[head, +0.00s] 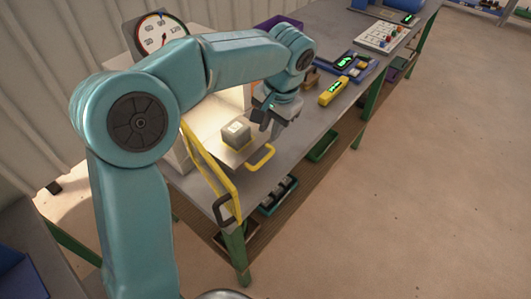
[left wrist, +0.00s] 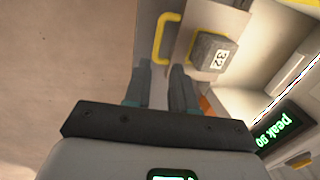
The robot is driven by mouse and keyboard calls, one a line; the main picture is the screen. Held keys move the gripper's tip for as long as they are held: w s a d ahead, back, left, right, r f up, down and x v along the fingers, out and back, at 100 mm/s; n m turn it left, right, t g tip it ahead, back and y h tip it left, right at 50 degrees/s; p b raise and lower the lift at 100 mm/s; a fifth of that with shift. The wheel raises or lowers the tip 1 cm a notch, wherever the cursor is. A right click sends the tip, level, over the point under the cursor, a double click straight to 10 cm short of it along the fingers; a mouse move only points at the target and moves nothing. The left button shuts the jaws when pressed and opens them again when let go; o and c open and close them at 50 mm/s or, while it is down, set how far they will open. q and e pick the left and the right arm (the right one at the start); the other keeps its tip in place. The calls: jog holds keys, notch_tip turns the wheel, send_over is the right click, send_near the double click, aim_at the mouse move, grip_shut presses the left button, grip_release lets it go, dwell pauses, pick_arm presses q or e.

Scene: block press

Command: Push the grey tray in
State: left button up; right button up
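The grey tray (head: 243,153) sticks out of the press, with a yellow handle (head: 264,158) at its front edge. A grey block (head: 236,134) sits on the tray. In the left wrist view the block (left wrist: 212,55) shows a number label, and the yellow handle (left wrist: 158,38) is beyond the fingertips. My left gripper (head: 271,113) is above the bench, beside the tray on its far right side. Its two fingers (left wrist: 158,80) are apart with nothing between them. My right gripper is not in view.
The press's yellow-framed door (head: 211,172) stands open left of the tray. A dial gauge (head: 157,33) is on top of the press, which my arm partly hides. A yellow meter (head: 333,91) and other devices lie on the bench to the right. Open floor is in front.

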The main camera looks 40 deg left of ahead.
aim_at(262, 161)
pick_arm(q)
jog(key=f, duration=0.3)
jog(key=a+f, duration=0.1)
jog(key=f, duration=0.3)
jog(key=a+f, duration=0.1)
jog(key=f, duration=0.3)
jog(key=shift+s, duration=0.15)
jog(key=shift+s+f, duration=0.2)
jog(key=shift+f, duration=0.25)
jog(key=shift+w+f, duration=0.2)
jog(key=shift+w, duration=0.05)
jog(key=shift+s, duration=0.1)
grip_shut()
